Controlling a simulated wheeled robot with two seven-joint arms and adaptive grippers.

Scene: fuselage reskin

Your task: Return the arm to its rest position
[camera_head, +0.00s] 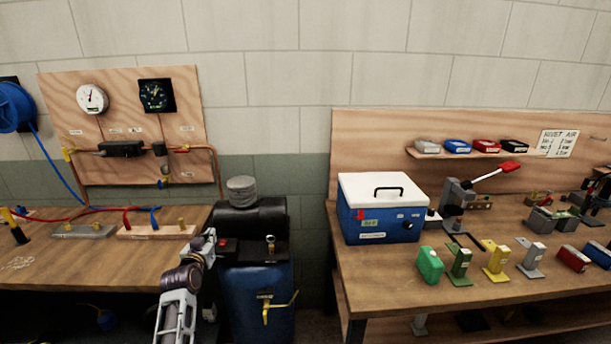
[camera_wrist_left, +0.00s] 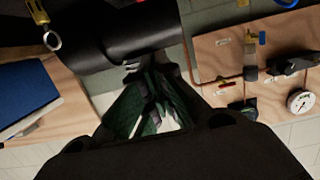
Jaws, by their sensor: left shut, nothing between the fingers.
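My left arm (camera_head: 178,305) comes up from the bottom of the head view, left of centre. My left gripper (camera_head: 210,236) is at its upper end, in front of the gap between the left bench and the blue compressor (camera_head: 258,305). In the left wrist view the gripper's fingers (camera_wrist_left: 152,98) are together with nothing between them. They point toward a black cylindrical tank (camera_wrist_left: 120,38), and I cannot tell the distance to it. My right gripper is not in view.
A plywood gauge panel (camera_head: 60,110) stands behind the left bench (camera_head: 75,270). The black tank (camera_head: 265,220) lies on the compressor. A blue cooler with a white lid (camera_head: 375,222) and several small coloured tools and boxes stand on the right bench (camera_head: 385,280).

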